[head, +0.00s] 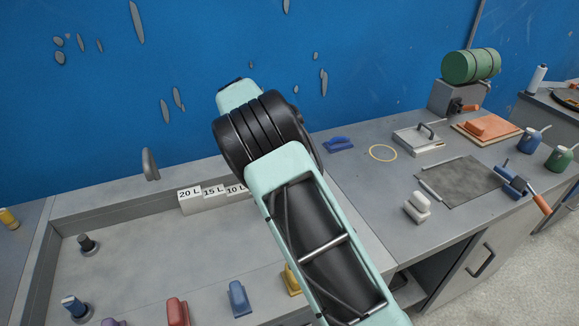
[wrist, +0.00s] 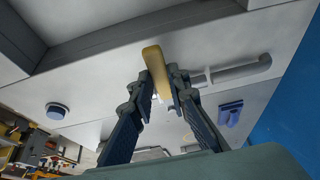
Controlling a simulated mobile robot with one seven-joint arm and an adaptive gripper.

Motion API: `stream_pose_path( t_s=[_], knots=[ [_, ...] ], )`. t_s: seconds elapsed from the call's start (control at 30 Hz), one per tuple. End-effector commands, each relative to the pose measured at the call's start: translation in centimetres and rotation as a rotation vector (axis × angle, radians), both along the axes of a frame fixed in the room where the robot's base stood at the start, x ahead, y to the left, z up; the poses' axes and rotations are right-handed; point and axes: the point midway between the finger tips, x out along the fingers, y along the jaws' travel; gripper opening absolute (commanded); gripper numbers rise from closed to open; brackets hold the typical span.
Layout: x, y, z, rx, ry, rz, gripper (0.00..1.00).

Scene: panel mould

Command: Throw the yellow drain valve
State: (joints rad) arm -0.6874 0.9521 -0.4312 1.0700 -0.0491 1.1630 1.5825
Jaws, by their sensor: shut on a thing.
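In the wrist view, my gripper (wrist: 164,88) is shut on a dull yellow lever with a rounded end (wrist: 153,62); I take it for the yellow drain valve. The lever sticks out between and past the two fingertips. Its base is hidden by the fingers. In the head view, my arm hides the gripper. A yellow piece (head: 291,279) shows at the left edge of my arm, partly covered; I cannot tell how it is turned.
A blue handle (head: 239,298) and a red handle (head: 178,312) stand left of the yellow piece. The sunken grey basin (head: 130,245) has volume labels (head: 212,191) at its back. A blue float (head: 338,144) and a yellow ring (head: 383,153) lie on the right worktop.

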Motion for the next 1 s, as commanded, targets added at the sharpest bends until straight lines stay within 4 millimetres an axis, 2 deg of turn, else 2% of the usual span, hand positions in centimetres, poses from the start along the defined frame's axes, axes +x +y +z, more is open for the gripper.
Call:
stream_pose_path(
  t_s=[0.43,0.47,0.6,0.87,1.0],
  knots=[
    [-0.1,0.4,-0.1,0.004,0.0,-0.005,0.0],
    [-0.1,0.4,-0.1,0.004,0.0,-0.005,0.19],
    [0.0,0.4,-0.1,0.002,-0.001,-0.004,0.33],
    [0.0,0.3,0.0,0.001,0.0,-0.004,0.33],
    [-0.1,0.7,1.0,0.002,-0.002,-0.002,0.33]
  ],
)
